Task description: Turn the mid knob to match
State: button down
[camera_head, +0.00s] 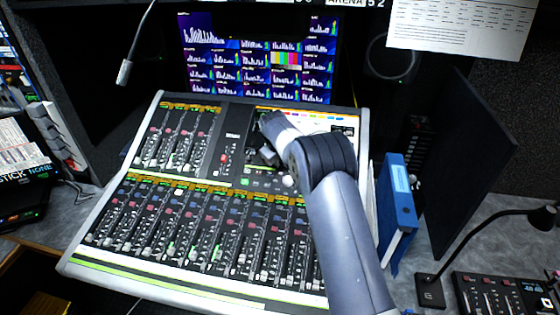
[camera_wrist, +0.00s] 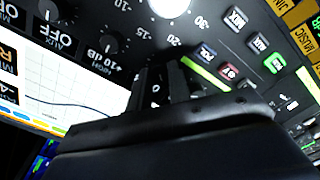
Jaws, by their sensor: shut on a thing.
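My gripper (camera_head: 265,156) is down at the upper middle of the mixing console (camera_head: 232,118), just below its small screen. In the wrist view its dark fingers (camera_wrist: 165,77) are close together against the console's black panel, shut on a small knob. The fingers hide nearly all of that knob, so its pointer and label cannot be read. A dark knob (camera_wrist: 110,43) marked HIGH and +10 dB sits beside the fingers. Another dark knob (camera_wrist: 50,10) with OFF markings is at the upper left. A curve shows on the white console screen (camera_wrist: 75,85).
A white round knob (camera_wrist: 168,5) and lit buttons (camera_wrist: 275,63) are close to the fingers. Rows of faders (camera_head: 190,225) fill the console's front. A monitor (camera_head: 258,58) stands behind. A blue binder (camera_head: 397,205) and a desk lamp (camera_head: 500,215) are at the right.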

jog(key=shift+n, duration=0.8)
jog(key=c, duration=1.3)
grip_release()
jog(key=shift+r, duration=0.1)
jog(key=b+v, duration=0.2)
jog(key=v, duration=0.8)
jog(key=shift+s+r, duration=0.2)
jog(key=shift+r, duration=0.1)
jog(key=shift+f, duration=0.1)
jog(key=p+x, duration=0.2)
jog(key=x, duration=0.8)
jog(key=shift+w+f, duration=0.25)
jog(key=shift+f, duration=0.05)
